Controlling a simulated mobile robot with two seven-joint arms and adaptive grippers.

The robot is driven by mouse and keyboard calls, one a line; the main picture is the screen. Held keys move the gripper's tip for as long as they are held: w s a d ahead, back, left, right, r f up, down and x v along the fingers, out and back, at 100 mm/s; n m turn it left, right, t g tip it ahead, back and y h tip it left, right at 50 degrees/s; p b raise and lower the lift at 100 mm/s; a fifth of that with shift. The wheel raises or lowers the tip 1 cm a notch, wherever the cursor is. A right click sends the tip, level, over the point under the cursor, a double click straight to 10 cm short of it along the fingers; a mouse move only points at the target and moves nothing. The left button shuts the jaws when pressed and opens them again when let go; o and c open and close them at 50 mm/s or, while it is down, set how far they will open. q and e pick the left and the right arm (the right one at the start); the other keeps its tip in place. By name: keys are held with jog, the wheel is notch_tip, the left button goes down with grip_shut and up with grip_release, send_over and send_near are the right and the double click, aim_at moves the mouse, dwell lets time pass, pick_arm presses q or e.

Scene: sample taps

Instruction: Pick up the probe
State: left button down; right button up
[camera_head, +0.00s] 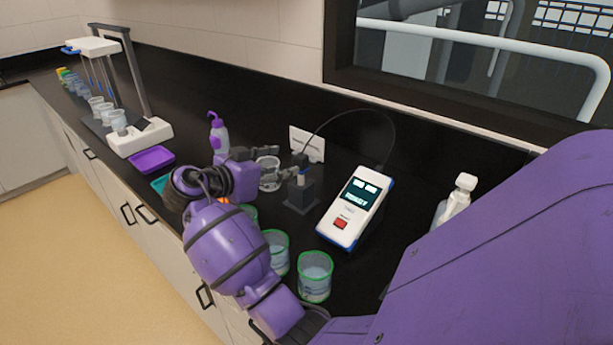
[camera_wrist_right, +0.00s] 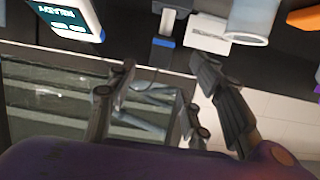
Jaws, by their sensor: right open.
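The probe (camera_head: 300,160) shows as a small dark upright piece with a cable, standing in a black holder (camera_head: 301,195) left of the meter. My right gripper (camera_head: 283,165) is open at the probe's left side, with its fingers pointing toward it. I cannot tell from the head view whether they touch it. In the right wrist view the two fingers of my right gripper (camera_wrist_right: 168,80) are spread apart with nothing between them. A grey and blue piece, possibly the probe (camera_wrist_right: 165,27), shows at the top, beyond the fingertips. My left gripper is not in view.
The white meter (camera_head: 354,205) with a lit screen stands right of the holder. Green-rimmed beakers (camera_head: 315,276) stand at the front edge.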

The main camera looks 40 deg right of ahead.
aim_at(297, 162)
jog(key=shift+x, duration=0.95)
jog(key=p+x, duration=0.1)
jog(key=x, duration=0.3)
jog(key=shift+d, duration=0.35)
jog(key=shift+d+f, duration=0.2)
jog(key=c, duration=1.1)
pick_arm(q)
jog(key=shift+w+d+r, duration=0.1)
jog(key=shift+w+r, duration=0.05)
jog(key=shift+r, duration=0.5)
pick_arm(e)
jog(key=shift+c, duration=0.2)
